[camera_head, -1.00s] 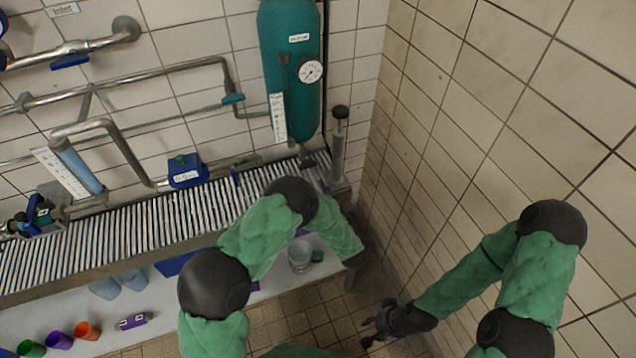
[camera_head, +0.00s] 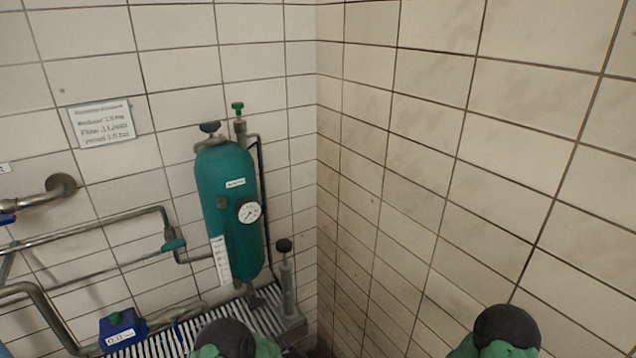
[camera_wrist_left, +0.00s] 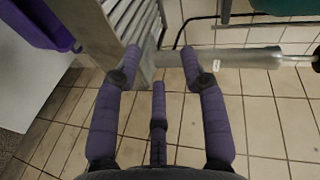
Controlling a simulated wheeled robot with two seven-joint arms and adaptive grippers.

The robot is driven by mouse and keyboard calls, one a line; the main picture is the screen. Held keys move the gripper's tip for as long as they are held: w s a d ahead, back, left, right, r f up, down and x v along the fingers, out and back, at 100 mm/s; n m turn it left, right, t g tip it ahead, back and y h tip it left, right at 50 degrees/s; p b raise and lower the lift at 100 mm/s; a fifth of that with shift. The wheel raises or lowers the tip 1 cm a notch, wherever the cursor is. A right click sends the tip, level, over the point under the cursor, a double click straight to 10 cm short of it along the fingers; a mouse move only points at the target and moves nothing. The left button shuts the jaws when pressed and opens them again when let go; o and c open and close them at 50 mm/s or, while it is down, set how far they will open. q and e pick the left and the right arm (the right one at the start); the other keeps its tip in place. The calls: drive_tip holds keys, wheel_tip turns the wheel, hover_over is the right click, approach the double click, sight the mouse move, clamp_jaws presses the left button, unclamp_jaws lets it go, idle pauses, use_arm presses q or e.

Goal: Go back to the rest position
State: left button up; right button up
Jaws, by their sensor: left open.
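My left gripper (camera_wrist_left: 160,62) shows in the left wrist view with its purple-padded fingers spread open and nothing between them. Beyond its fingertips are the edge of the slatted bench and a grey cylinder. I cannot tell whether the fingertips touch either. In the head view only the dark, rounded upper joints of my two green-sleeved arms show at the bottom edge. Both grippers are out of that view, and my right gripper shows in no current frame.
A teal tank (camera_head: 228,200) with a gauge (camera_head: 249,211) stands in the corner beside a grey upright cylinder (camera_head: 288,290). Pipes and a blue box (camera_head: 122,330) are at left. A tiled wall (camera_head: 450,180) closes off the right. A purple container (camera_wrist_left: 42,22) is near my left gripper.

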use_arm(q)
drive_tip(key=s+f+n+g+h, duration=0.4)
drive_tip(key=s+f+h, duration=0.15)
drive_tip(key=f, duration=0.25)
drive_tip(key=s+d+f+n+g+h, duration=0.1)
drive_tip(key=s+n+g, duration=0.3)
drive_tip(key=s, duration=0.9)
drive_tip(key=s+d+f+n+g+h, duration=0.1)
drive_tip(key=s+f+n+g+h, duration=0.2)
drive_tip(key=s, duration=1)
drive_tip(key=shift+d+n+g+h, duration=0.45)
drive_tip(key=shift+n+g, duration=0.15)
drive_tip(key=shift+g, duration=0.6)
